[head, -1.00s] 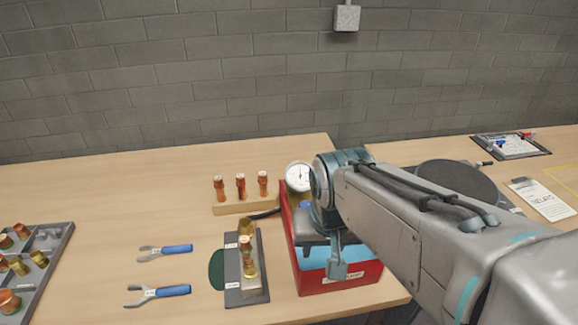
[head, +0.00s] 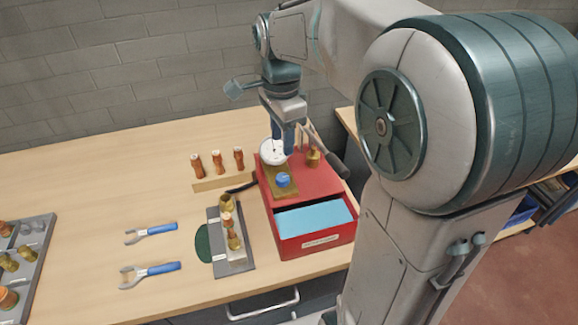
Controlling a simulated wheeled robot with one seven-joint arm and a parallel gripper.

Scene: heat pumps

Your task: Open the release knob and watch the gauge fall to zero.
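The release knob (head: 283,180) is a small blue knob on a brass-coloured plate on top of the red pump box (head: 318,184). The white round gauge (head: 273,151) stands at the back left of that box; its needle is too small to read. My gripper (head: 288,148) points down over the back of the box, close beside the gauge and behind the knob, apparently apart from the knob. Its fingers partly cover one another and the gauge's right side, so their opening is unclear.
A dark lever (head: 333,164) and a brass fitting (head: 313,157) are on the box's right side. A fixture with a brass-and-copper piece (head: 231,230) stands left of the box. Two blue-handled tools (head: 152,231) and a parts tray (head: 38,246) lie further left.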

